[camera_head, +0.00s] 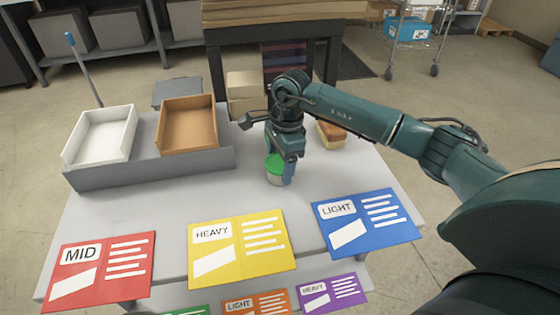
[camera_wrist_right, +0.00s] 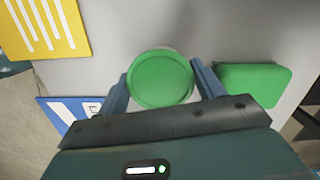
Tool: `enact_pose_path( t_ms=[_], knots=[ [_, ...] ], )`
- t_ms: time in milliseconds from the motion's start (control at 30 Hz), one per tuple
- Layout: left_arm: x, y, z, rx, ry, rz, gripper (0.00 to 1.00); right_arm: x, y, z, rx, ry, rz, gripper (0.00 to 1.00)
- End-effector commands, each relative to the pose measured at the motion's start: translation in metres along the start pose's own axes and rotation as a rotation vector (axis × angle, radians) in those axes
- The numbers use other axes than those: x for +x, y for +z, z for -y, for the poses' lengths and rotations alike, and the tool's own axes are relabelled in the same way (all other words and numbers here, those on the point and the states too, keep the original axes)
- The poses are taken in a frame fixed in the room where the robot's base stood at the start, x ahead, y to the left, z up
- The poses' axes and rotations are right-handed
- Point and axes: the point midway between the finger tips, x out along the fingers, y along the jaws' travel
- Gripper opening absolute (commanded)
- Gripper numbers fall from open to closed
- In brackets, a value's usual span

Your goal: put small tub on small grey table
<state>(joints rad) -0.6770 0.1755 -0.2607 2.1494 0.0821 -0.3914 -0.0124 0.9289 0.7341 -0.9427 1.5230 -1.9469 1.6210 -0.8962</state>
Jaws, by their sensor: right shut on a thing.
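The small tub (camera_head: 275,166) has a round green lid and a pale body. In the head view it stands upright at the middle of the light grey table (camera_head: 180,222). My right gripper (camera_head: 283,160) reaches down from above and is shut on the tub. In the right wrist view the green lid (camera_wrist_right: 160,78) sits between the two blue fingers of the right gripper (camera_wrist_right: 163,84). I cannot tell whether the tub's base touches the tabletop. My left gripper is not in view.
A white tray (camera_head: 75,155) and a brown tray (camera_head: 188,142) sit on a grey riser at the back left. Red (camera_head: 96,270), yellow (camera_head: 242,247) and blue (camera_head: 366,222) cards line the front. A brownish block (camera_head: 331,134) lies behind the arm. A green block (camera_wrist_right: 253,85) shows in the wrist view.

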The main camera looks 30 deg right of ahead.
Motion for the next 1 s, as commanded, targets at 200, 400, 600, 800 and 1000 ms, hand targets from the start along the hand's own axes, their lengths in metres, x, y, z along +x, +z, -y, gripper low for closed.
enact_pose_path(
  t_ms=[200, 400, 600, 800, 1000],
  knots=[
    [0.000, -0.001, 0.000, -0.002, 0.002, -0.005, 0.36, 0.001, 0.000, 0.000, 0.000, 0.000, 0.000, 0.83],
    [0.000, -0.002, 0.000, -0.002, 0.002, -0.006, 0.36, 0.001, 0.000, 0.000, 0.000, 0.000, 0.000, 0.89],
    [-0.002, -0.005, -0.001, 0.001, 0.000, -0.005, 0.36, -0.005, 0.000, 0.000, 0.000, 0.000, 0.000, 0.89],
    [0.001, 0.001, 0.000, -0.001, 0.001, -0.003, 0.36, -0.036, 0.000, 0.001, 0.001, -0.005, 0.000, 0.89],
    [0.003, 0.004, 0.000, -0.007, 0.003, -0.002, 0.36, -0.081, 0.000, 0.001, 0.000, -0.005, 0.001, 0.89]
  ],
)
